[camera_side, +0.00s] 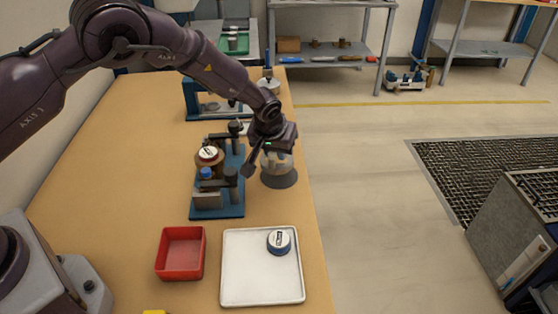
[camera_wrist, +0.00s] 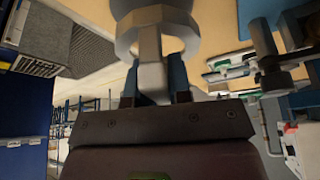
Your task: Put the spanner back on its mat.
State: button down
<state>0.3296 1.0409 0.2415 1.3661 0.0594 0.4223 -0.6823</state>
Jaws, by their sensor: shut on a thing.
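My gripper (camera_side: 275,152) points down over the right edge of the bench and is shut on the spanner (camera_side: 277,163). In the wrist view the spanner (camera_wrist: 151,75) is light grey, its shank clamped between the blue fingers (camera_wrist: 153,85) and its curved head facing away from the gripper. A dark grey round mat (camera_side: 281,181) lies on the bench directly below the spanner in the side view. A grey surface beyond the head in the wrist view looks like this mat. I cannot tell whether the spanner touches it.
A blue fixture (camera_side: 231,205) with dark clamps stands just left of the mat. A second blue frame (camera_side: 190,100) stands farther back. In front are a red bin (camera_side: 181,270) and a white tray (camera_side: 240,287) with a round meter (camera_side: 279,241). The bench edge is close on the right.

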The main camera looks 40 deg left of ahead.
jog(key=shift+w+f, duration=0.2)
jog(key=shift+w+d+f, duration=0.1)
jog(key=shift+w+f, duration=0.1)
jog(key=shift+f, duration=1.55)
jog(key=shift+f, duration=0.15)
jog(key=c, duration=1.1)
grip_release()
jog(key=shift+o, duration=0.2)
